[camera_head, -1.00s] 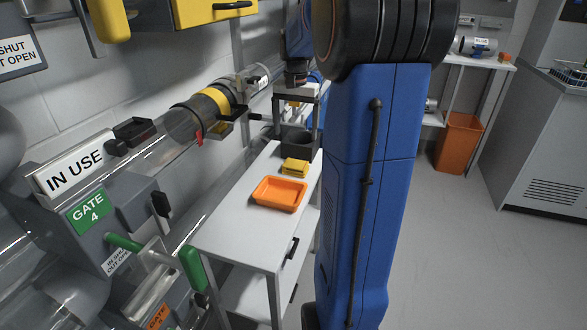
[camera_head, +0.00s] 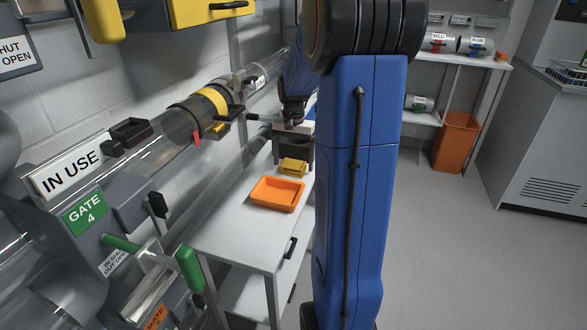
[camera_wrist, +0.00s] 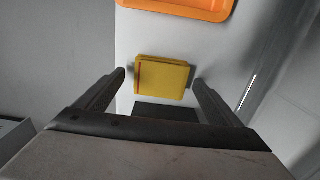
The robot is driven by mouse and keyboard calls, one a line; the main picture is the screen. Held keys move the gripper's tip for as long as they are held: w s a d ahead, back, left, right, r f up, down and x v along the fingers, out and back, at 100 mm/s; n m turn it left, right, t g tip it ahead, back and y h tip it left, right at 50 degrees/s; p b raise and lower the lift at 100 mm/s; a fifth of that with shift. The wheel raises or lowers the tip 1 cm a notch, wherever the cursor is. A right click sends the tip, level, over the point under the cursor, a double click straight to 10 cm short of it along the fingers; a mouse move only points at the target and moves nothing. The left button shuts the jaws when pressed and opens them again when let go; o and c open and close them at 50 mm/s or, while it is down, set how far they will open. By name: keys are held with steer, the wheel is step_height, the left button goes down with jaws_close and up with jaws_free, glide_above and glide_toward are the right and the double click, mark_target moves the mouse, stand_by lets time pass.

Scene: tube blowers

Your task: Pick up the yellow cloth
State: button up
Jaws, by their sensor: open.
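The yellow cloth (camera_head: 292,166) lies folded on the white cart top (camera_head: 232,222), just behind the orange tray. In the wrist view the yellow cloth (camera_wrist: 162,78) is a flat rectangle seen between the two fingers, with a dark red line near its left edge. My gripper (camera_wrist: 160,76) is open, one finger on each side of the cloth in the picture. The cloth lies apart from both fingers in that view; how far above it they are I cannot tell. In the head view my gripper is over the far end of the cart, its fingertips hard to make out.
An orange tray (camera_head: 277,194) sits on the cart close to the cloth. A dark box (camera_wrist: 166,111) shows beside the cloth in the wrist view. The clear tube (camera_head: 160,152) and grey wall run along the cart's left. An orange bin (camera_head: 456,143) stands at right on open floor.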

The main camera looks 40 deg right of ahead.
mark_target(293, 163)
steer(key=shift+f, duration=0.25)
steer(key=c, duration=1.1)
steer(key=shift+c, duration=0.2)
step_height(293, 163, up, 10)
steer(key=shift+o, duration=0.5)
